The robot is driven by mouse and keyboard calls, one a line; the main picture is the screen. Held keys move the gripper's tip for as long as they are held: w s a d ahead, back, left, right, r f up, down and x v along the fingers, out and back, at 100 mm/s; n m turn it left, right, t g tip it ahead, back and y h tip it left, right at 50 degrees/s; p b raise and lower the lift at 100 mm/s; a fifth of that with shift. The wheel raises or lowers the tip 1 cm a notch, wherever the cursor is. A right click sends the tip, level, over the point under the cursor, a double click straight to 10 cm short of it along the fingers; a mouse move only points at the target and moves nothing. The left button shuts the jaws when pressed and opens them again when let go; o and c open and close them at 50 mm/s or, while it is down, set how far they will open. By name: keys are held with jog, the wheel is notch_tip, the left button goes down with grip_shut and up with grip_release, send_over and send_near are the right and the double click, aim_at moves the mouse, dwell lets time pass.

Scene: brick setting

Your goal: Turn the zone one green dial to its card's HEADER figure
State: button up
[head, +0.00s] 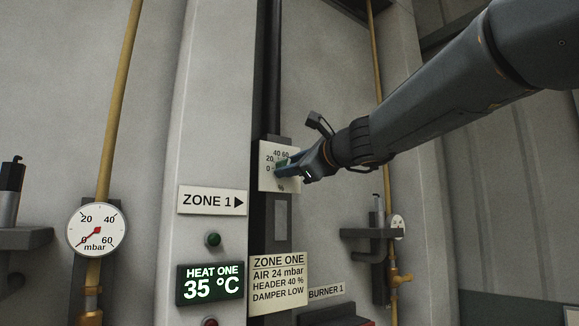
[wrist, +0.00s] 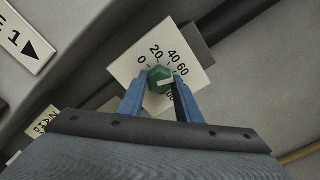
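The green dial (wrist: 160,78) is a faceted knob on a white scale plate (wrist: 131,57), with a pale pointer mark. In the wrist view the mark points right, roughly at or just past 60; part of the scale is hidden by a finger. My gripper (wrist: 161,84) has its two blue fingers on either side of the dial, seemingly against it. In the head view my gripper (head: 284,168) is at the plate (head: 268,183) and mostly covers the dial. The ZONE ONE card (head: 278,283) reads AIR 24 mbar, HEADER 40 %, DAMPER LOW.
A ZONE 1 sign (head: 212,201) with an arrow points right toward the plate. Below it are a green lamp (head: 213,240) and a HEAT ONE display (head: 210,284) reading 35 °C. A round mbar gauge (head: 97,230) is at left. A pipe fitting (head: 378,240) stands at right.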

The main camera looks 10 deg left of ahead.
jog(key=c, duration=0.5)
jog(key=shift+n+b, duration=0.3)
jog(key=shift+b, duration=0.05)
jog(key=n+b, duration=0.7)
jog(key=b, duration=0.1)
jog(key=shift+n, duration=0.3)
jog(key=o, duration=1.1)
jog(key=shift+c, duration=0.2)
